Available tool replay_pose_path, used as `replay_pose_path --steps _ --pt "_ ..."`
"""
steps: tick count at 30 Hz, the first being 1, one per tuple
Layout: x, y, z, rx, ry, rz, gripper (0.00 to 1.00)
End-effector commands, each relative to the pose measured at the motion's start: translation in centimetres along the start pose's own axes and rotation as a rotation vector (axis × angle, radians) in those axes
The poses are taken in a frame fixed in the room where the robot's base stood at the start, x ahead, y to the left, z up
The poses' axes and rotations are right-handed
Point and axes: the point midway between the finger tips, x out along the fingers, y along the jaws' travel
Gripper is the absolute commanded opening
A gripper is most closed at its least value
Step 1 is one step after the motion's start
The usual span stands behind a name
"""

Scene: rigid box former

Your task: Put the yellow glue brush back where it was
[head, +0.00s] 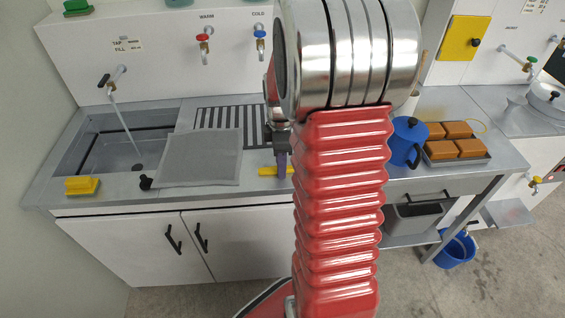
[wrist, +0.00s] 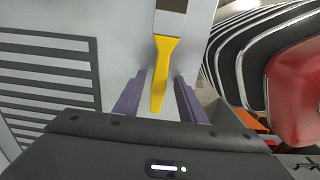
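The yellow glue brush (wrist: 164,62) lies on the pale counter, its handle pointing toward my gripper and its grey ferrule at the top edge of the wrist view. Part of its yellow handle (head: 267,171) shows in the head view, at the counter front beside my arm. My gripper (wrist: 161,76) has its two purple fingers on either side of the handle, with a small gap on each side. It is open. In the head view, a purple finger of my gripper (head: 281,165) stands down at the brush; my arm hides much around it.
Left are a sink (head: 95,150) under a running tap, a yellow sponge (head: 82,186) and a grey board (head: 200,160). Right are a blue pot (head: 408,142) and a tray (head: 458,161) of orange blocks. A blue bucket (head: 456,252) stands below.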

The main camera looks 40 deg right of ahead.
Motion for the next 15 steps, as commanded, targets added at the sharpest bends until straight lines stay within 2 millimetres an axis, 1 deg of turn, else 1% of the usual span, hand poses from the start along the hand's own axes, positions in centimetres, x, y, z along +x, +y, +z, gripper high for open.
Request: replay_pose_path --steps 5,8,15 --pt "-1.4 0.1 0.0 0.0 0.0 0.002 0.37" --pt "-2.9 0.1 0.0 0.0 0.0 0.004 0.37" --pt "-7.1 0.1 0.0 0.0 0.0 0.005 0.37"
